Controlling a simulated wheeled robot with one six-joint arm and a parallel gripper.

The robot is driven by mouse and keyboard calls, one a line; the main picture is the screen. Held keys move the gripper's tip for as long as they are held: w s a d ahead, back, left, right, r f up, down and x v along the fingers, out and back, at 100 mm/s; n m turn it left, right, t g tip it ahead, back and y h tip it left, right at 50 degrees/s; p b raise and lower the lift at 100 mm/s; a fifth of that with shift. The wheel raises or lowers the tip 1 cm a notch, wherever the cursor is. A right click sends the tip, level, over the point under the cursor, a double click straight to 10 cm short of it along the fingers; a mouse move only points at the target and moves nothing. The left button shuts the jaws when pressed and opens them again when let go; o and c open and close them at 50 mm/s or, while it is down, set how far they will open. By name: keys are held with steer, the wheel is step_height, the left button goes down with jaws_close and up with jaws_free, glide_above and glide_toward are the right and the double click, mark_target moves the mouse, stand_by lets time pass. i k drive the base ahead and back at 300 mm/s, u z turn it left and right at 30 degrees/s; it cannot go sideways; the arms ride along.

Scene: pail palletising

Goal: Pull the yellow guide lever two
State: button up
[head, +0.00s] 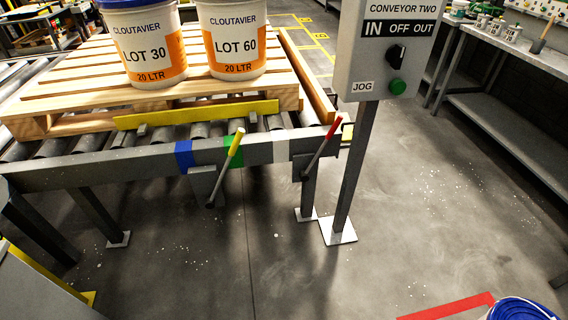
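The yellow-handled lever (236,142) stands on the front side of the roller conveyor, by a green band on the rail. Its dark shaft slopes from lower left up to the yellow grip at upper right. A second lever with a red grip (326,138) stands to its right, beside a white band. A long yellow guide bar (196,114) lies along the near side of the pallet, above the rollers. My gripper is not in view.
A wooden pallet (60,98) on the conveyor (110,168) bears white and orange pails marked LOT 30 (146,50) and LOT 60 (234,46). A control box post (355,165) stands right of the levers. A blue-topped pail (520,309) is at lower right. Floor in front is mostly clear.

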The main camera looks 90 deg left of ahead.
mark_target(211, 201)
steer(key=u, duration=3.55)
steer(key=i, duration=1.1)
steer(key=z, duration=0.15)
